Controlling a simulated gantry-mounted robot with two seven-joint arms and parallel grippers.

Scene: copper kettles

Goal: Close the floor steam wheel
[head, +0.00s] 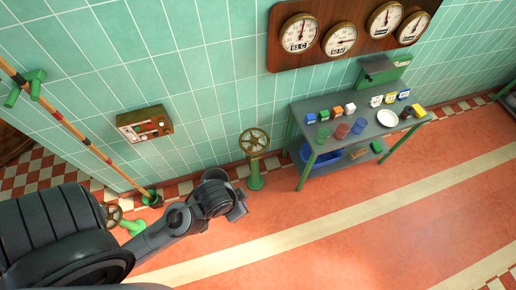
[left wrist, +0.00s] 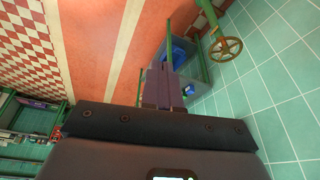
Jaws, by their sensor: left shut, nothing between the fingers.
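A brass-coloured handwheel (head: 254,142) stands on a green floor pedestal (head: 255,175) by the tiled wall in the head view. A spoked wheel on a green post (left wrist: 226,47) also shows at the upper right of the left wrist view. A second, smaller wheel (head: 111,215) with a green fitting sits low at the left, partly hidden by my arm. I cannot tell from the frames which one is the floor steam wheel. My left gripper (head: 241,207) is just in front of the pedestal, apart from both wheels. Its fingers (left wrist: 161,86) are shut and empty. My right gripper is not in view.
A grey bench (head: 340,126) with green legs holds colored blocks, cups and a white plate (head: 386,118). A gauge board (head: 345,37) and a control box (head: 145,124) hang on the wall. Open red floor lies in front.

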